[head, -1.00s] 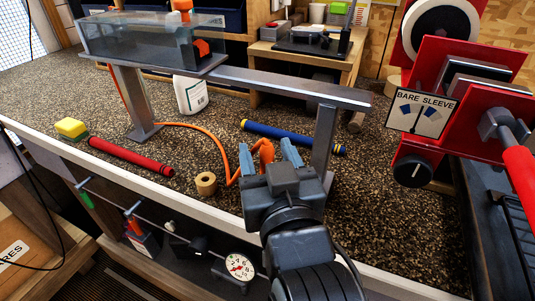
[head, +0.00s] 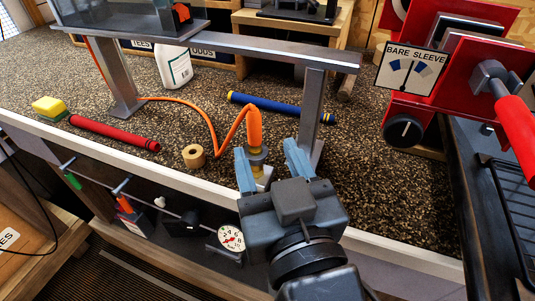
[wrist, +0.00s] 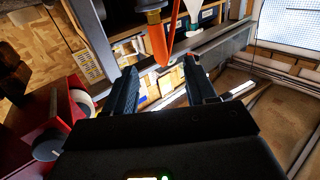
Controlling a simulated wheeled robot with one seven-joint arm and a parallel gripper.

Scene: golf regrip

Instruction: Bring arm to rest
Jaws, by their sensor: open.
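My gripper (head: 268,158) is open, with two blue fingers apart, over the bench's front edge in the head view. It also shows in the wrist view (wrist: 160,68), with dark fingers and no object clearly gripped. An orange hose (head: 252,125) rises to an upright end with a yellowish collar, just behind and between the fingers in the head view. The hose also shows in the wrist view (wrist: 157,40), beyond the fingertips. Whether a finger touches it I cannot tell. My gripper hides part of its base.
A grey metal post (head: 313,110) stands close to the right of my gripper. A red grip (head: 115,133), a blue grip (head: 280,107) and a tape roll (head: 194,156) lie on the bench. The red machine (head: 440,75) stands at right. Speckled bench top is clear between post and machine.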

